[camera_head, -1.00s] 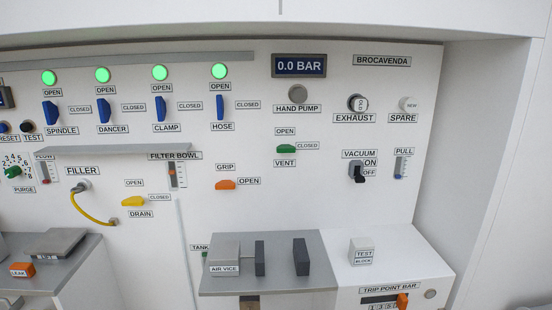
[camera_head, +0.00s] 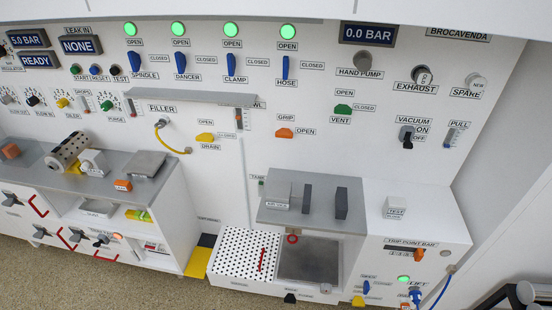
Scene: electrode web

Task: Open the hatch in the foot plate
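A white perforated plate (camera_head: 232,250), which looks like the foot plate, lies low in the middle of the view, near the floor. A thin red bar (camera_head: 262,259) stands out on its right part. I cannot make out the outline of a hatch in it, nor tell whether one is open. A grey, shallow tray-like panel (camera_head: 308,262) sits directly to its right, with a red ring (camera_head: 292,239) at its back edge. Neither of my grippers shows in this view.
The air vice shelf (camera_head: 305,216) overhangs the back of the grey panel. A cabinet with the trip point bar (camera_head: 410,248) stands to the right. A yellow and black step (camera_head: 200,257) is left of the perforated plate. Brown floor (camera_head: 120,283) lies clear at the front left.

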